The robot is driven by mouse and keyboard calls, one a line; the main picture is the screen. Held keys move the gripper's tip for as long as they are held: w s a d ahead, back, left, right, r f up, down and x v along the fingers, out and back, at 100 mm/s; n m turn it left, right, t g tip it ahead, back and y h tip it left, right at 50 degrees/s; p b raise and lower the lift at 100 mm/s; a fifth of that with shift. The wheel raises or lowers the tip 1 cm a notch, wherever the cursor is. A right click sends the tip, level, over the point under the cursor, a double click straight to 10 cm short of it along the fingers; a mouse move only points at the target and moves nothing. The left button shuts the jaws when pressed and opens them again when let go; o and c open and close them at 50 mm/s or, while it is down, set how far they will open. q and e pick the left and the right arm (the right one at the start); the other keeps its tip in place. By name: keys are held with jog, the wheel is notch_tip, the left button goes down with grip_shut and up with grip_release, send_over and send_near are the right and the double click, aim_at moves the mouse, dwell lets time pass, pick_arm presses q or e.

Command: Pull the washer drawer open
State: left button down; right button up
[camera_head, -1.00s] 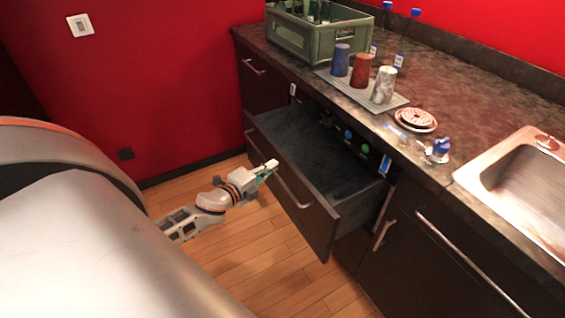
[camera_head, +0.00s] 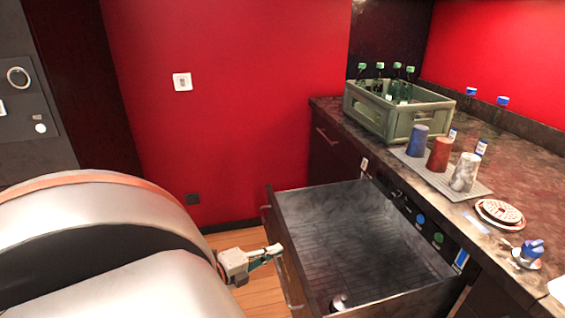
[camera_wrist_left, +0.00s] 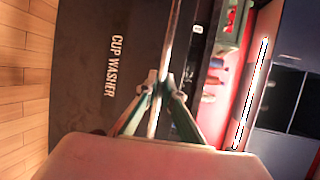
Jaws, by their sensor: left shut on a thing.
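The washer drawer (camera_head: 350,225) stands well out from the counter, and its dark, empty-looking inside shows. A small round part (camera_head: 340,301) shows at its bottom near the front. Its dark front (camera_wrist_left: 85,75) carries the label "CUP WASHER" in the left wrist view. The drawer's long metal handle (camera_head: 291,286) runs along the front and also shows in the left wrist view (camera_wrist_left: 172,45). My left gripper (camera_head: 277,250) is shut on the handle, with its fingers on both sides of the bar in the left wrist view (camera_wrist_left: 163,90). My right gripper is not in view.
Blue, red and pale cups (camera_head: 439,154) stand on a grey mat on the counter. A green crate (camera_head: 398,112) with bottles is behind them. A control strip (camera_head: 400,200) runs under the counter edge above the drawer. Wooden floor (camera_head: 235,240) shows left of the drawer front.

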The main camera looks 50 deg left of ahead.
pick_arm(q)
jog(key=shift+s, duration=0.1)
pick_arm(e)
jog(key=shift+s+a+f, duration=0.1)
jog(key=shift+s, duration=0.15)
pick_arm(q)
jog(key=c, duration=2.2)
grip_release()
jog(key=shift+o, duration=0.2)
jog(key=shift+s, duration=0.1)
jog(key=s+r, duration=0.2)
jog(key=s, duration=0.9)
jog(key=shift+s, duration=0.3)
jog(key=shift+r, duration=0.1)
